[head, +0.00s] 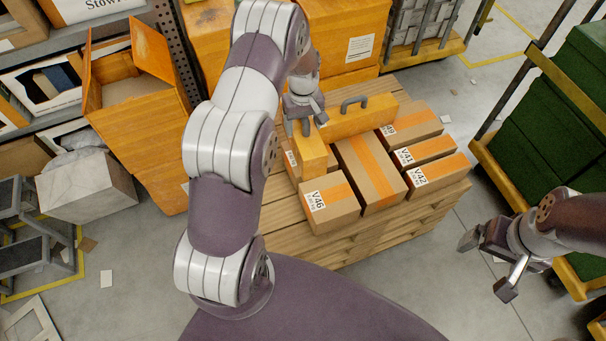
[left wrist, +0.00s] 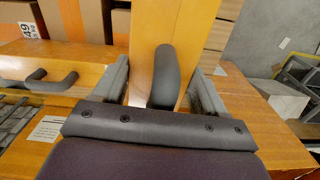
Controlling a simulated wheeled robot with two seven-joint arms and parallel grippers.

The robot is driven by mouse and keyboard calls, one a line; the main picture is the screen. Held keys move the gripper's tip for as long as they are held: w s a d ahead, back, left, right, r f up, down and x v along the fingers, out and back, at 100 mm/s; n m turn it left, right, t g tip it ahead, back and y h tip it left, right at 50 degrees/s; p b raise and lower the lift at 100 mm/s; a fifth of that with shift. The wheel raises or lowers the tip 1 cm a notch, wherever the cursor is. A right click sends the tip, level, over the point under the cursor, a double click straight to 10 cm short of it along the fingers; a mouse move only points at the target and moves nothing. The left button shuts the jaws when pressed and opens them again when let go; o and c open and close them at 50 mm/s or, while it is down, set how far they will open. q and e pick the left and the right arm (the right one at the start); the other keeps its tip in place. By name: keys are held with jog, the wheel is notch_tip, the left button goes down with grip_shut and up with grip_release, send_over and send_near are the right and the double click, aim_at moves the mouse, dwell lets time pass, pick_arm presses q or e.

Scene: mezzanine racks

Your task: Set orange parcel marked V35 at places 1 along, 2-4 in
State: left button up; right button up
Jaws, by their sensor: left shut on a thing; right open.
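A plain orange parcel (head: 310,152) with a dark handle is in my left gripper (head: 305,122), above the front-left part of the wooden pallet (head: 415,218). In the left wrist view, the fingers stand on both sides of the orange parcel (left wrist: 185,28) and its handle (left wrist: 164,78). No V35 marking is readable on it. I cannot tell whether it touches the boxes below. A second orange parcel (head: 362,117) with a handle lies behind it on the pallet. My right gripper (head: 488,264) is open and empty, right of the pallet.
Brown cartons with orange tape stand on the pallet, among them V46 (head: 329,203), V41 (head: 425,150) and V42 (head: 437,174). A carton (head: 370,172) stands between them. Green crates (head: 560,130) on a cart are at right. An open orange box (head: 138,115) is at left.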

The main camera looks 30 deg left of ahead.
aim_at(308, 121)
pick_arm(q)
jog(key=shift+n, duration=0.3)
jog(key=f, duration=1.1)
jog(key=shift+w+a+f+b, duration=0.1)
jog(key=shift+a+b, duration=0.1)
jog(key=shift+b, duration=0.1)
jog(key=o, duration=1.8)
jog(key=shift+f, duration=0.1)
notch_tip(308, 121, up, 12)
jog(key=shift+f+p, duration=0.2)
jog(key=shift+p, duration=0.2)
jog(key=shift+m, duration=0.8)
jog(key=r, duration=0.1)
jog(key=s+d+r, duration=0.1)
jog(key=d+r, duration=0.1)
jog(key=r, duration=0.1)
jog(key=shift+s+d, duration=0.25)
jog(key=shift+s, duration=0.1)
jog(key=s+d+r+m, duration=0.4)
jog(key=s+r, duration=0.1)
jog(key=s, duration=0.4)
jog(key=s+d+r+m+t, duration=0.1)
jog(key=s+d+r+m, duration=0.3)
jog(key=s, duration=0.5)
jog(key=shift+s+d+r+m, duration=0.15)
jog(key=shift+d+r+m, duration=0.2)
jog(key=shift+d, duration=0.45)
